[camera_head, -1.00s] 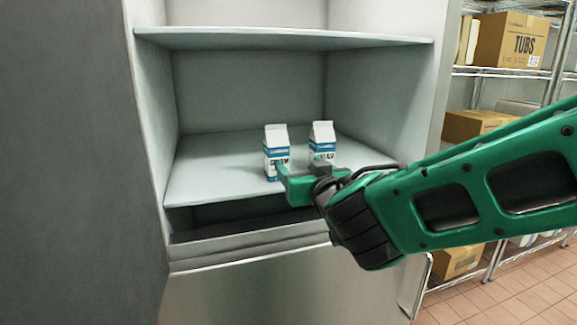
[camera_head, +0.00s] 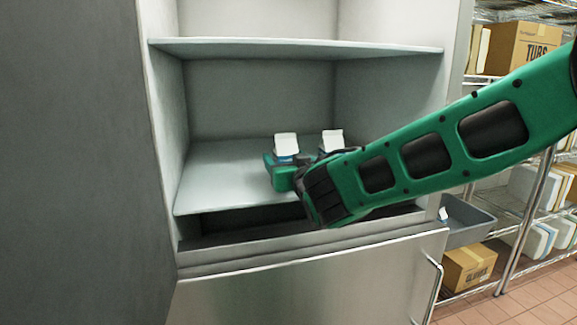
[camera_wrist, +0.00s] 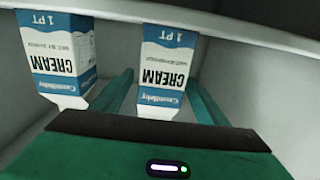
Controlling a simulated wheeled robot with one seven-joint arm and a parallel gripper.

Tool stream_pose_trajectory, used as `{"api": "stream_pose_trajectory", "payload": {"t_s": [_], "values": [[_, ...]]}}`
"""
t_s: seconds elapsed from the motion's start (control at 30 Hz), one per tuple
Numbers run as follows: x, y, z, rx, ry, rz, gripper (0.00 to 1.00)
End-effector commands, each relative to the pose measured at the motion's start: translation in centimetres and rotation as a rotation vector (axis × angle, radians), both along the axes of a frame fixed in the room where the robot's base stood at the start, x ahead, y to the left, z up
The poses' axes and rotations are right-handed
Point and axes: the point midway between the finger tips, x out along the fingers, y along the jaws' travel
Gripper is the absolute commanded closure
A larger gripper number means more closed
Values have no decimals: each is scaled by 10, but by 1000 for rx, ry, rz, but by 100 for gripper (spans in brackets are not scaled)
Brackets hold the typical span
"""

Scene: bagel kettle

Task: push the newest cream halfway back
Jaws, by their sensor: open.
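Two white-and-blue cream cartons stand upright side by side on the fridge's middle shelf (camera_head: 215,165). The left carton (camera_head: 286,143) shows mostly its white top in the head view, its lower part hidden behind my gripper (camera_head: 284,170). The right carton (camera_head: 332,139) is partly hidden by my wrist. In the wrist view lettering is upside down. One carton (camera_wrist: 168,65) lies between my open fingers (camera_wrist: 160,85), with no clear grip on it. The other carton (camera_wrist: 62,55) is outside the fingers, to the left. I cannot read dates to tell which is newest.
An upper shelf (camera_head: 300,45) spans the fridge above the cartons. The shelf is clear to the left of and behind them. The fridge's side walls and a ledge (camera_head: 250,236) below bound the opening. Wire racks with boxes (camera_head: 515,50) stand at right.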

Motion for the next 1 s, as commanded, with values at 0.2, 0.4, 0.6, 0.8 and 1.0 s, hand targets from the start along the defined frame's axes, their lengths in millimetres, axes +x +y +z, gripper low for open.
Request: {"api": "stream_pose_trajectory", "payload": {"t_s": [0.2, 0.4, 0.6, 0.8, 1.0], "values": [[4, 1, 0, 1, 0, 0, 33], [4, 1, 0, 0, 0, 0, 45], [4, 1, 0, 0, 0, 0, 93], [4, 1, 1, 1, -2, 0, 33], [3, 1, -1, -1, 2, 0, 33]]}}
